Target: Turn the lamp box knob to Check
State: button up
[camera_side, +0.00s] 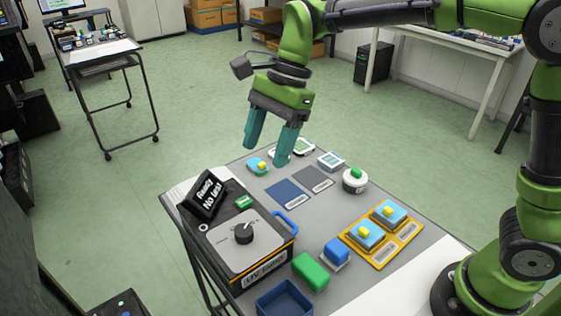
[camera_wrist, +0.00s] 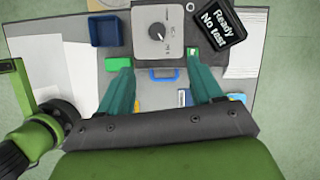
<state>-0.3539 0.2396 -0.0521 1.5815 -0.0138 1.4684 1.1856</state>
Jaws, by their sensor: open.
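The lamp box (camera_side: 217,247) is a dark case with a grey top plate, at the front left of the table. Its round black knob (camera_side: 243,233) sits on the plate, with a pale pointer mark toward the printed arc; the labels are too small to read. My gripper (camera_side: 266,153) is open and empty, above the table behind the box. In the wrist view its fingers (camera_wrist: 158,62) straddle the box's blue handle in the picture.
A blue handle (camera_side: 285,224) is on the box's right side. A green block (camera_side: 311,272), a blue-topped block (camera_side: 336,252) and a blue open bin (camera_side: 285,299) are close by. A yellow tray (camera_side: 377,254) holds two blue items. Flat blue and grey pads lie behind.

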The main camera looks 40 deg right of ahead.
send_near(243, 229)
jog(key=shift+m, duration=0.4)
jog(key=x, duration=0.8)
jog(key=shift+s+a+f, duration=0.1)
jog(key=shift+f, duration=0.15)
jog(key=c, duration=1.1)
jog(key=shift+o, duration=0.2)
